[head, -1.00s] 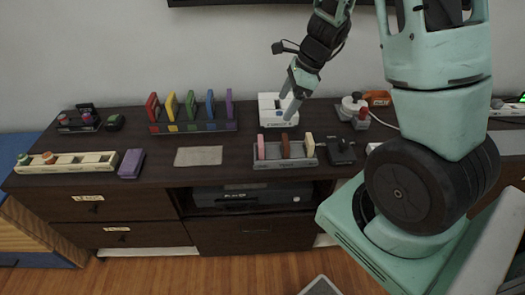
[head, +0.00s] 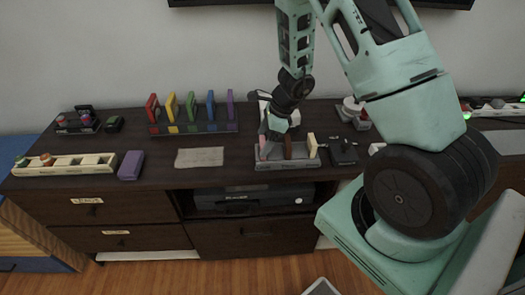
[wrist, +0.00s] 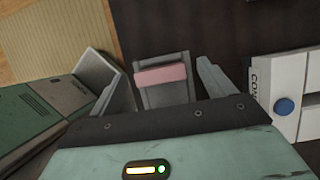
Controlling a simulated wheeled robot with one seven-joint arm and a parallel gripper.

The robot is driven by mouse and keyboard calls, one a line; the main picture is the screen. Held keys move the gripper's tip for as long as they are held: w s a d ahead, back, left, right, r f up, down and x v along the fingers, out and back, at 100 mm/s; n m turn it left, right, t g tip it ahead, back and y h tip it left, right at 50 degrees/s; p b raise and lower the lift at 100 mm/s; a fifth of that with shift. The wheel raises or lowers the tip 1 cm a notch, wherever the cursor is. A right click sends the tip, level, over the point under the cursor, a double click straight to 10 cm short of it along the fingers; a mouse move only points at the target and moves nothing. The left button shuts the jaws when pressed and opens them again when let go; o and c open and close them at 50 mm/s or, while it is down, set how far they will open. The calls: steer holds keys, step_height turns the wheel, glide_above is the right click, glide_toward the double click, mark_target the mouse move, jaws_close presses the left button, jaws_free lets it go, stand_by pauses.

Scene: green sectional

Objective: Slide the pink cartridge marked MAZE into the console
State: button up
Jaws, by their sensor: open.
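The pink cartridge (head: 263,155) stands upright at the left end of a grey rack (head: 287,165) in the head view, partly covered by my gripper (head: 268,145). In the wrist view the pink cartridge (wrist: 163,76) lies between the two spread fingers of my gripper (wrist: 165,85), with a visible gap on each side. The fingers are open and hold nothing. No marking on the cartridge is readable. The white console (wrist: 290,98), with a blue button, is at the right of the wrist view; in the head view it is mostly hidden behind my arm.
The rack also holds a brown cartridge (head: 291,149) and a cream cartridge (head: 312,145). A black item (head: 343,152) stands right of the rack. A coloured cartridge rack (head: 195,127) and a beige mat (head: 199,157) are to the left, with clear dresser top around the mat.

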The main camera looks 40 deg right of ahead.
steer(key=shift+x, duration=0.9)
steer(key=c, duration=1.1)
steer(key=shift+o, duration=0.2)
steer(key=shift+r, duration=0.1)
